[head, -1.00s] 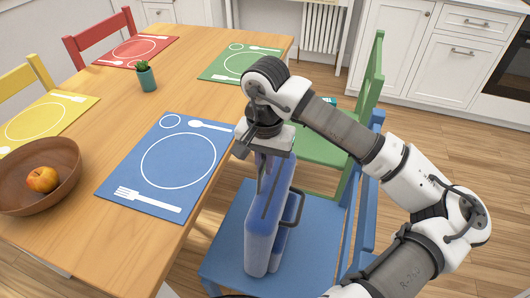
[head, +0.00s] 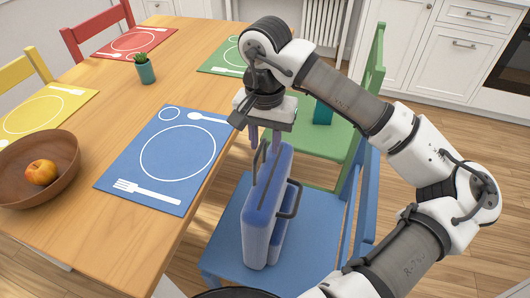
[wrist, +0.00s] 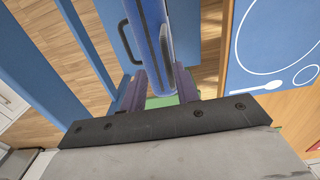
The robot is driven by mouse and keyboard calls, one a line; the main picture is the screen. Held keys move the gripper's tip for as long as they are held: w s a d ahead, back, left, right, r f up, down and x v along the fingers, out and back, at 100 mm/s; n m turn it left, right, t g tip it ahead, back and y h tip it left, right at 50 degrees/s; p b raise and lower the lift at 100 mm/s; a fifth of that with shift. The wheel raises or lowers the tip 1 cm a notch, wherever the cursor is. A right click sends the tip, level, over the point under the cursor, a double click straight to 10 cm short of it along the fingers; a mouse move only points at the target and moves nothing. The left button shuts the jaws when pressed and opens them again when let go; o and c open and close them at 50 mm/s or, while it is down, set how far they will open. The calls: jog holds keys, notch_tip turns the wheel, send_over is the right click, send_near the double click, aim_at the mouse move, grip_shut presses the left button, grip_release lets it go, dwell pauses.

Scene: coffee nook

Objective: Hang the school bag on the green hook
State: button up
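A blue bag (head: 262,225) stands upright on the seat of the blue chair (head: 312,225). One dark handle loop (head: 291,200) is on its right side, and another (head: 259,160) rises at its upper left. My gripper (head: 265,140) is above the bag's far upper end, pointing down, its fingers apart and empty. In the wrist view the bag (wrist: 148,28) lies beyond the fingers (wrist: 158,92), with one handle loop showing at its left. I cannot tell whether a finger touches the bag. I see no green hook in these views.
The wooden table (head: 95,115) is to the left, with a blue mat (head: 130,170), a brown bowl (head: 62,190) and a small potted plant (head: 146,72). A green chair (head: 312,150) stands behind the blue one, with a teal object (head: 323,112) on it. Floor is clear at right.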

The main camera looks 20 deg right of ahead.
notch_tip(320, 180, up, 7)
dwell(0.3)
jog(key=shift+r, duration=0.1)
